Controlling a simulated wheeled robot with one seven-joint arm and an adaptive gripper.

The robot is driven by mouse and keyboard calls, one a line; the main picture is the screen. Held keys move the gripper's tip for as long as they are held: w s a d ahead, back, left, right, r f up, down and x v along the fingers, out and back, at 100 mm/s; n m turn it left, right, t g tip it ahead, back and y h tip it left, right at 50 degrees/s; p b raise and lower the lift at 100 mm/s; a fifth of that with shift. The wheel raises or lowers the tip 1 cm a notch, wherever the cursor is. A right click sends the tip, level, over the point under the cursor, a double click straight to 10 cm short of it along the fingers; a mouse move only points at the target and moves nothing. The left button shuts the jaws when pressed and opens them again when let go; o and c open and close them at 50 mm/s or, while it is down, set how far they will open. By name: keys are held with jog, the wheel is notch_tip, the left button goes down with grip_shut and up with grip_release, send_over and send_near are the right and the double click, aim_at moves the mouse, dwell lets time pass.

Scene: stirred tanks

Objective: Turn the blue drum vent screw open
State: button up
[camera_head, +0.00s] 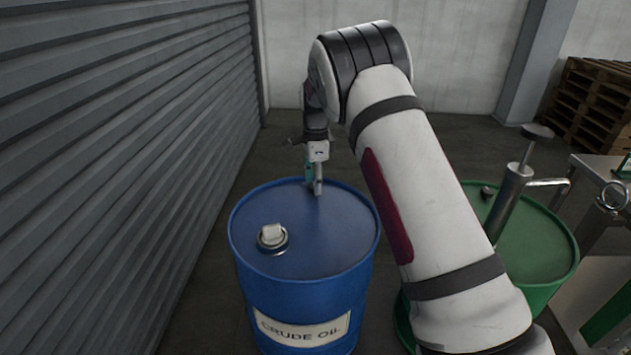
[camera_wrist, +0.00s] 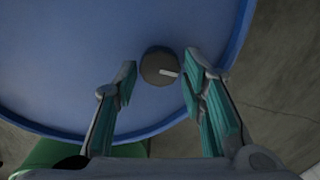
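The blue drum (camera_head: 335,240) stands upright in front of me with a "CRUDE OIL" label; its blue top (camera_wrist: 60,60) fills much of the wrist view. The vent screw (camera_wrist: 159,67) is a small dark round knob near the drum's rim, with a pale pointer mark toward the right. My gripper (camera_head: 314,186) points down over the far part of the drum's top. In the wrist view my gripper (camera_wrist: 160,72) is open, with one teal-padded finger on each side of the screw and gaps showing. In the head view the screw is hidden by my gripper.
A larger capped bung (camera_head: 272,237) stands up from the drum's near left top. A green drum (camera_head: 535,240) with a hand pump (camera_head: 508,200) stands to the right, partly behind my arm. A ribbed shutter wall (camera_head: 130,150) runs along the left. Pallets (camera_head: 597,105) are stacked far right.

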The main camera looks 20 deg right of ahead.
jog(key=c, duration=0.6)
jog(key=shift+o, duration=0.3)
jog(key=shift+n, duration=0.3)
jog(key=n, duration=0.3)
jog(key=shift+p, duration=0.4)
jog(key=n, duration=0.4)
jog(key=shift+w+a, duration=0.1)
jog(key=n, duration=0.5)
jog(key=shift+w+n, duration=0.1)
jog(key=shift+n, duration=0.2)
jog(key=n, duration=0.4)
jog(key=shift+a+n+p, duration=0.1)
jog(key=shift+n+p, duration=0.2)
